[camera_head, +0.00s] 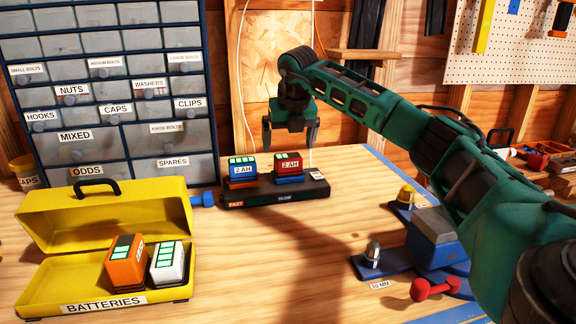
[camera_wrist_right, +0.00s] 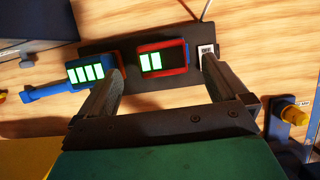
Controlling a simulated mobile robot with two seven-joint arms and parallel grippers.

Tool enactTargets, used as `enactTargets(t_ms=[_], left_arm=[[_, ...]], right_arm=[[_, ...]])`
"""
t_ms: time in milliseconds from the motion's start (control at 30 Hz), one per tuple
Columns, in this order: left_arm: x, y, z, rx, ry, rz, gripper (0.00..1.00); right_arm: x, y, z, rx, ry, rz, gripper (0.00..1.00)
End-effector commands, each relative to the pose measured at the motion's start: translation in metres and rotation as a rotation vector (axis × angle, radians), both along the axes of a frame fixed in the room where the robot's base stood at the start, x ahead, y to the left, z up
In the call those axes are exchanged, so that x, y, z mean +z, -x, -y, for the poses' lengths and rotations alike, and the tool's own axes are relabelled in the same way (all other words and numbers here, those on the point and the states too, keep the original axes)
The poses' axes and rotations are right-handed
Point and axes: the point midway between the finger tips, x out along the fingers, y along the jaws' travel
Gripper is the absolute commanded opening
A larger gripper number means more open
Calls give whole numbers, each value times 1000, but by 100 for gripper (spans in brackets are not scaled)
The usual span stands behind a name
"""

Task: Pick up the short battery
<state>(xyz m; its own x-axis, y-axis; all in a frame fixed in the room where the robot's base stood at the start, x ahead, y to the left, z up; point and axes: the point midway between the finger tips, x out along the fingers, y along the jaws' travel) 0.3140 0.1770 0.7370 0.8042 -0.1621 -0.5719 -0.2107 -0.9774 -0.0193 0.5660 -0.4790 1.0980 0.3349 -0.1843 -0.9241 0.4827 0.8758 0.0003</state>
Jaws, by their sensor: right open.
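A red battery (camera_head: 288,164) marked 2 AH and a blue battery (camera_head: 243,171) marked 2 AH sit on a black charger (camera_head: 275,195). In the wrist view the red battery (camera_wrist_right: 153,58) shows two green bars and the blue one (camera_wrist_right: 88,70) shows several. An orange battery (camera_head: 125,262) and a white battery (camera_head: 167,263) stand in the yellow toolbox (camera_head: 40,296) labelled BATTERIES. My right gripper (camera_head: 290,138) is open and empty, pointing down above the red battery. In the wrist view its fingers (camera_wrist_right: 160,75) show on either side of the red battery. My left gripper is out of view.
A drawer cabinet (camera_head: 105,115) stands behind the toolbox. To the right are a blue tool holder (camera_head: 385,262) and a red dumbbell-shaped part (camera_head: 434,289). The bench middle (camera_head: 270,265) is clear. A small OFF tag (camera_wrist_right: 206,49) lies beside the red battery.

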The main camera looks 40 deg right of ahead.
Motion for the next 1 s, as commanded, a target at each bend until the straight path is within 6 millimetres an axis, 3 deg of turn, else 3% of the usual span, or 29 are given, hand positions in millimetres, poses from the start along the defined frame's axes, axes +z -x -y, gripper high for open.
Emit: enactTargets(t_ms=[400, 700, 1000], left_arm=[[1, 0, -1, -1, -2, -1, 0], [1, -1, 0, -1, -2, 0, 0], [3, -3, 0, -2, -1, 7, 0]], right_arm=[[-47, -13, 10, 0, 0, -1, 100], [-52, -15, 11, 1, 0, 0, 100], [-52, -15, 11, 0, 0, 0, 72]])
